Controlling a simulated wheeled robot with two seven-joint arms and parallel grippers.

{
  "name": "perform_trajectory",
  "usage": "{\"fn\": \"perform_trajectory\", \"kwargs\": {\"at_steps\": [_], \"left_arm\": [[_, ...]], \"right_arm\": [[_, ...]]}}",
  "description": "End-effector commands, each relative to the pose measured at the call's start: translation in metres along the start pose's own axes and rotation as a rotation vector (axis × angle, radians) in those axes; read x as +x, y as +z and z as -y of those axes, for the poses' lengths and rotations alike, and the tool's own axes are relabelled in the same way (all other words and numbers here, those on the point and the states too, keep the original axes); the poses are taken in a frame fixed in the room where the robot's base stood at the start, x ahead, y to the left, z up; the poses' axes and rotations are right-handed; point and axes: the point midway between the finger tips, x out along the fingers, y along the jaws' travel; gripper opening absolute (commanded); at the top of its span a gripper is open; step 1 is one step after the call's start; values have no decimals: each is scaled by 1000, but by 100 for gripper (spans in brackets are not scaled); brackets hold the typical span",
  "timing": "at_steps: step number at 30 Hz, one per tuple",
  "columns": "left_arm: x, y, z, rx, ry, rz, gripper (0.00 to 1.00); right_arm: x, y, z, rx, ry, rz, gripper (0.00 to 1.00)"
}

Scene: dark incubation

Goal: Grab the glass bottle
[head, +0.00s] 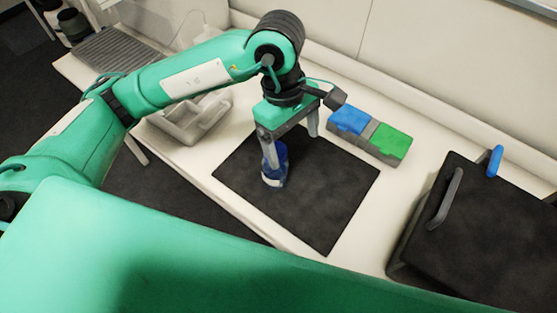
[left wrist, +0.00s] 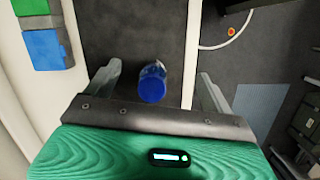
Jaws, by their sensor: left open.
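The glass bottle (head: 275,170) with a blue cap stands upright on a black mat (head: 325,200) on the table. In the left wrist view the bottle (left wrist: 152,84) shows its blue cap between the two fingers. My left gripper (head: 291,145) is open above the mat, pointing down, with one finger in front of the bottle's upper part in the head view. In the left wrist view the left gripper's fingers (left wrist: 158,88) are apart on both sides of the bottle. Whether a finger touches it cannot be told. My right gripper is not in view.
A box with blue and green tops (head: 372,134) stands behind the mat. A black case with handles (head: 490,235) is at the right. A grey tray (head: 190,120) and a ridged grey plate (head: 118,58) lie at the left. A pale wall runs along the back.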

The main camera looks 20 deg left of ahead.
Motion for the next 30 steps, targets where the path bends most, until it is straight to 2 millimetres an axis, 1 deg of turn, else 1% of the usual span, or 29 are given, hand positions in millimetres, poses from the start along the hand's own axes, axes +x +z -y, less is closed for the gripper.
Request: {"fn": "perform_trajectory", "kwargs": {"at_steps": [1, 3, 6, 8, 14, 21, 24, 30], "left_arm": [[-5, -13, -1, 1, 1, -72, 86], [-11, -28, -1, 0, -2, -150, 86], [-14, -39, -1, -3, -6, -211, 86], [-12, -42, 0, -4, -8, -223, 86], [11, -47, 1, -4, -12, -223, 86], [52, -57, 1, -6, -12, -222, 86], [62, -59, 1, -4, -10, -223, 86], [71, -62, 1, -4, -10, -222, 86]], "right_arm": [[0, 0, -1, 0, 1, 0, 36], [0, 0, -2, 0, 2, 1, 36], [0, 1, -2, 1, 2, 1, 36], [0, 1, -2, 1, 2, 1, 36], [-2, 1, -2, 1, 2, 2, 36], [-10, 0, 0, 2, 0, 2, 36], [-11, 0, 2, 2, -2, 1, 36], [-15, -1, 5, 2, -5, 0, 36]]}}
